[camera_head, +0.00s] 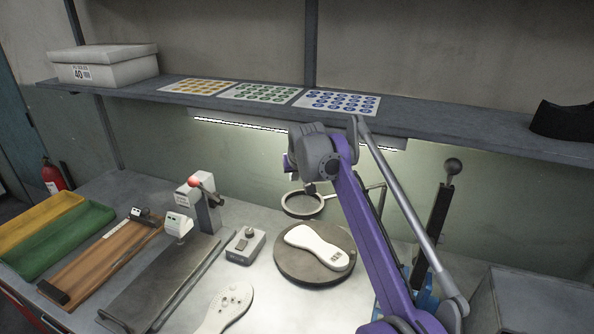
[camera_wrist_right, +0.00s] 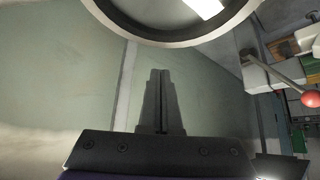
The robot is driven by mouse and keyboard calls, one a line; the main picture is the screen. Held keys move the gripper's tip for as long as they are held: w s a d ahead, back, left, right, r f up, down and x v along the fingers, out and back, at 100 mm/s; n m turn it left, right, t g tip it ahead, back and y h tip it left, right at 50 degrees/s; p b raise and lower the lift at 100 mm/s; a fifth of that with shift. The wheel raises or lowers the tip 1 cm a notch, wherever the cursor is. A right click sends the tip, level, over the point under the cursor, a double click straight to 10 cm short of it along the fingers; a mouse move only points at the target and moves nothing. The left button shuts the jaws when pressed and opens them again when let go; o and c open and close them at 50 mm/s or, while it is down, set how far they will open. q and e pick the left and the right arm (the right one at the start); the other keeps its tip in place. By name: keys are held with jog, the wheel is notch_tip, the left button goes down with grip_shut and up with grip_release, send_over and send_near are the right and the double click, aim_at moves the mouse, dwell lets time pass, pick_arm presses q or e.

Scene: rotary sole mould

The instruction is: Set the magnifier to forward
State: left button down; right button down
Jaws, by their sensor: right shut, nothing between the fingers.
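The magnifier is a round dark-rimmed lens (camera_head: 303,204) on a thin arm, above the back of the bench in the head view. Its ring fills the top of the right wrist view (camera_wrist_right: 180,40), just beyond my fingertips. My right gripper (camera_wrist_right: 160,75) is shut and empty, its two dark fingers together. A gap shows between the fingertips and the ring in that view; I cannot tell the depth. In the head view my purple right arm hides part of the magnifier's arm, and my right fingers are hard to make out. My left gripper is not in view.
A white sole (camera_head: 318,242) lies on a round turntable (camera_head: 290,268). Left of it are a grey knob box (camera_head: 245,246) and a red-ball lever (camera_head: 194,181). A black ball-topped lever (camera_head: 440,215) stands right of my arm. The shelf (camera_head: 440,119) runs above.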

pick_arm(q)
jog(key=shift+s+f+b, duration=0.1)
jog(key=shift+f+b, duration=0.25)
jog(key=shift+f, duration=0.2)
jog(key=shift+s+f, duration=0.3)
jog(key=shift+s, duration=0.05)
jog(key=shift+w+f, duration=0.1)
pick_arm(e)
jog(key=s, duration=0.3)
jog(key=shift+s+d+f, duration=0.2)
jog(key=shift+s+d, duration=0.1)
pick_arm(q)
jog(key=shift+b, duration=0.3)
pick_arm(e)
jog(key=shift+s, duration=0.15)
